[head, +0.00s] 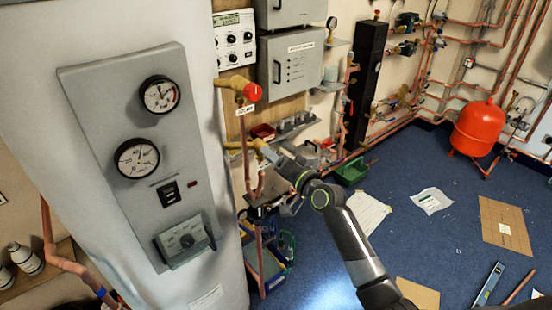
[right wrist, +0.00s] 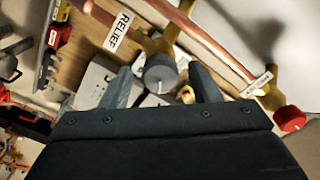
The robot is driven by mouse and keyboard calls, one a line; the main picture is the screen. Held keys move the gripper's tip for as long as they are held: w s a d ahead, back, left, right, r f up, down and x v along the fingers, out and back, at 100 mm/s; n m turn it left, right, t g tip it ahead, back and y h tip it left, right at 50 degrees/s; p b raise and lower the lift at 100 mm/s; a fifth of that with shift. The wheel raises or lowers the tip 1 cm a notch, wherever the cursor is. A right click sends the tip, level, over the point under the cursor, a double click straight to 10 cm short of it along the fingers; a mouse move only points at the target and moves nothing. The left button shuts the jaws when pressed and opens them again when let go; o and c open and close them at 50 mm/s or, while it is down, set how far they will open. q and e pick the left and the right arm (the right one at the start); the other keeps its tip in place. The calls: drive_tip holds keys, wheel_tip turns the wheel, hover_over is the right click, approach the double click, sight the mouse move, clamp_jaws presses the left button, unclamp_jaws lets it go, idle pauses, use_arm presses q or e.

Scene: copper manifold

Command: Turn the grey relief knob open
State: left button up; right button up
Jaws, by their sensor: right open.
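The grey relief knob (right wrist: 160,76) shows in the right wrist view as a round grey cap with a pale line on its face, on a brass valve body (right wrist: 150,45). A white RELIEF label (right wrist: 119,32) hangs on the copper pipe beside it. My right gripper (right wrist: 164,82) is open, with one finger on each side of the knob and a visible gap at both sides. In the head view my right gripper (head: 272,156) is at the brass fitting (head: 248,144) right of the tank, and the knob is hidden there. My left gripper is not in view.
A red knob (head: 252,92) on a brass valve sits above; it also shows in the right wrist view (right wrist: 290,118). The grey tank (head: 120,270) with gauges stands close on the left. A tool tray (head: 295,128) and copper pipes are near the gripper.

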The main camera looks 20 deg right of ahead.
drive_tip(key=b+v, duration=0.2)
drive_tip(key=v, duration=1.5)
drive_tip(key=shift+s, duration=0.2)
drive_tip(key=shift+d, duration=0.1)
drive_tip(key=d+f+g+h, duration=0.2)
drive_tip(key=d+f, duration=0.1)
drive_tip(key=f, duration=0.7)
drive_tip(key=d+f+g+h, duration=0.1)
drive_tip(key=d+f+h, duration=0.25)
drive_tip(key=f, duration=0.65)
drive_tip(key=s+d+f+g+h, duration=0.15)
drive_tip(key=s+f, duration=0.25)
drive_tip(key=f, duration=0.4)
drive_tip(key=s+d+f+g, duration=0.2)
drive_tip(key=s+f, duration=0.1)
drive_tip(key=f, duration=0.6)
drive_tip(key=s+f+n+g, duration=0.2)
drive_tip(key=s+f+g, duration=0.3)
drive_tip(key=s+f, duration=0.9)
drive_tip(key=s+a+f+n+g, duration=0.1)
drive_tip(key=s+a+f+g, duration=0.1)
drive_tip(key=s, duration=0.9)
drive_tip(key=s+a+f+n+g+b, duration=0.1)
drive_tip(key=s+a+f+n+g, duration=0.1)
drive_tip(key=s+a+f, duration=0.2)
drive_tip(key=s+f, duration=0.3)
drive_tip(key=s, duration=0.4)
drive_tip(key=shift+a+f+n, duration=0.3)
